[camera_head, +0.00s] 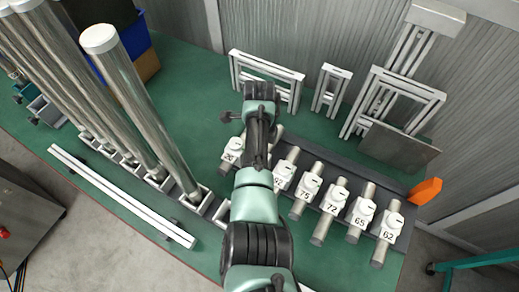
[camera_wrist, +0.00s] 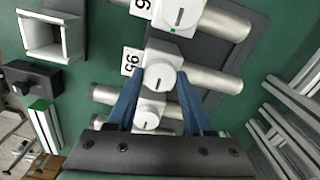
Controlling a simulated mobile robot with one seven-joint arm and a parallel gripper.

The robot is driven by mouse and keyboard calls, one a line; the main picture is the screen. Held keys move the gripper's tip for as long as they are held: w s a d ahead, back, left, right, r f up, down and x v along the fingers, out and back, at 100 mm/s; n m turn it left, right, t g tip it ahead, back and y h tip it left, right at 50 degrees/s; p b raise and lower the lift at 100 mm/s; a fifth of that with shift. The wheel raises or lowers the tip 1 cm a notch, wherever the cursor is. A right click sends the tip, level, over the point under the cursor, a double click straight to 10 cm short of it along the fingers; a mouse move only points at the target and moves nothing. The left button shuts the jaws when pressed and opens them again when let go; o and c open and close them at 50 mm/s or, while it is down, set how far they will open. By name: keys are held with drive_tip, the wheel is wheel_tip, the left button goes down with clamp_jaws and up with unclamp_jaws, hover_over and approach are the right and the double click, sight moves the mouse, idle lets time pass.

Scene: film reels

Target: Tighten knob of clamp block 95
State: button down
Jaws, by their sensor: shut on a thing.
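The clamp block whose side label looks like 95 (camera_wrist: 131,62) is in the middle of the wrist view, white, on a metal rod. Its round white knob (camera_wrist: 160,78) has a dark line on its face. My gripper (camera_wrist: 160,72) has its blue fingers on either side of this knob and is shut on it. In the head view my arm covers the gripper and most of this block.
Other numbered clamp blocks on rods, such as 72 (camera_head: 334,197) and 62 (camera_head: 388,228), stand close together along a dark rail. Metal frames (camera_head: 267,67) stand behind. An orange block (camera_head: 425,191) is at the right end. Tall metal cylinders (camera_head: 130,90) stand at left.

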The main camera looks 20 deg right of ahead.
drive_tip(key=shift+w+r, duration=0.1)
drive_tip(key=shift+c, duration=1.5)
unclamp_jaws()
wheel_tip(320, 180, up, 13)
